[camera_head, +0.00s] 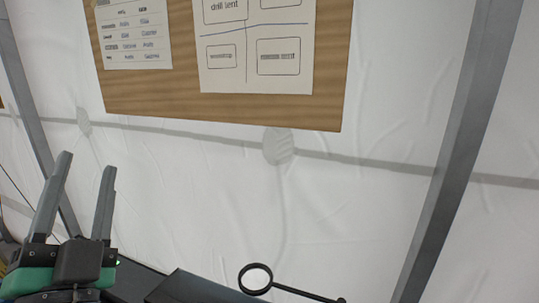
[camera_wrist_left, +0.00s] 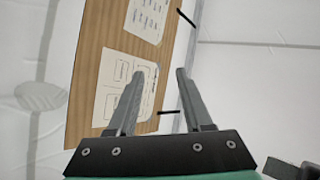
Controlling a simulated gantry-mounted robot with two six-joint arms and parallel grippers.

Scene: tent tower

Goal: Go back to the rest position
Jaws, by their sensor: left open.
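My left gripper (camera_head: 86,188) shows at the lower left of the head view, with its two grey fingers apart and pointing up. Nothing is between the fingers. In the left wrist view the same gripper (camera_wrist_left: 160,74) is open and empty in front of a wooden board (camera_wrist_left: 90,65) with papers on it. The fingers do not appear to hold anything. My right gripper is not in either view.
The wooden board (camera_head: 180,85) hangs on the white tent wall (camera_head: 370,110), with two papers (camera_head: 137,32) on it. A grey tent pole (camera_head: 455,150) slants at the right. A black ring on a rod (camera_head: 256,279) shows at the bottom. The middle is free.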

